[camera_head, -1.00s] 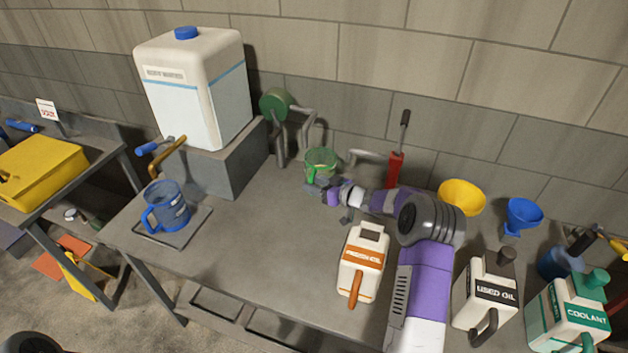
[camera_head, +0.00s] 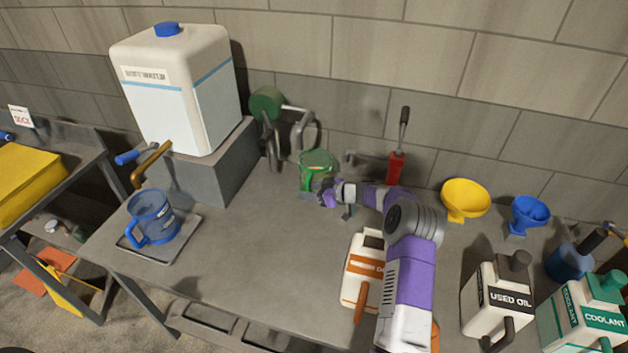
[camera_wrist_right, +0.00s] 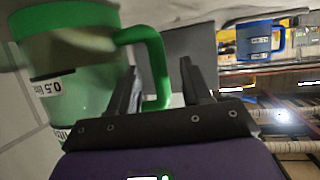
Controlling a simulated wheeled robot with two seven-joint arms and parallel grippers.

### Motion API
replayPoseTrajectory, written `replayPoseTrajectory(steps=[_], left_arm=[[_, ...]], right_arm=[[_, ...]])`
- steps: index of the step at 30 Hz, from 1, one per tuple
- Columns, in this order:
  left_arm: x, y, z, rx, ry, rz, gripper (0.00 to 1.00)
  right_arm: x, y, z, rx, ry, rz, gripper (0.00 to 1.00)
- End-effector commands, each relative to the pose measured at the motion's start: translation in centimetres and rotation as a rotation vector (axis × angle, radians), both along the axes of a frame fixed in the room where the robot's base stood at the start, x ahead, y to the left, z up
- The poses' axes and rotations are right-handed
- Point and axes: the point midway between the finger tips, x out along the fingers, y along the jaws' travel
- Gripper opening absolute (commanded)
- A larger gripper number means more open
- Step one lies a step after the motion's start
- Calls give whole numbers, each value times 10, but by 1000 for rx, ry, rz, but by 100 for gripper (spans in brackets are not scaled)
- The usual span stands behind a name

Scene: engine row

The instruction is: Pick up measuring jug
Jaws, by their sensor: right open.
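The green measuring jug (camera_head: 316,160) stands at the back of the bench near the wall. In the right wrist view the jug (camera_wrist_right: 75,90) is close, with a "0.5" litre label and its handle (camera_wrist_right: 158,62) towards me. My right gripper (camera_head: 326,193) is at the jug's handle side. In the wrist view its open fingers (camera_wrist_right: 162,82) are on either side of the lower handle; I cannot tell whether they touch it. A blue measuring jug (camera_head: 152,218) stands on a small tray (camera_head: 184,238) at the left; it also shows in the wrist view (camera_wrist_right: 262,38). My left gripper is not in view.
A large white tank (camera_head: 180,90) with a tap stands on a grey block behind the blue jug. A fresh-oil jug (camera_head: 360,268) is partly hidden by my right arm. Funnels (camera_head: 464,197) and several containers are at the right. The bench's middle is clear.

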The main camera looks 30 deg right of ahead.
Motion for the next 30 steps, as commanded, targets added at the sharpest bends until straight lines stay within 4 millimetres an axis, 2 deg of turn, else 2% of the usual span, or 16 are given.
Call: replayPoseTrajectory(steps=[4, 12, 21, 22, 30], left_arm=[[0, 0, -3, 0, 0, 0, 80], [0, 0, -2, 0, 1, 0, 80], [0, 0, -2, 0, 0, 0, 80], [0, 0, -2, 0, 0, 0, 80], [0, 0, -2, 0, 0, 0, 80]], right_arm=[[14, 7, -7, -1, -1, -1, 48], [16, 8, -8, -2, 0, -1, 48], [16, 8, -7, -1, -1, -1, 3], [16, 8, -7, -1, -1, -1, 0], [17, 8, -5, -3, -6, 0, 0]])
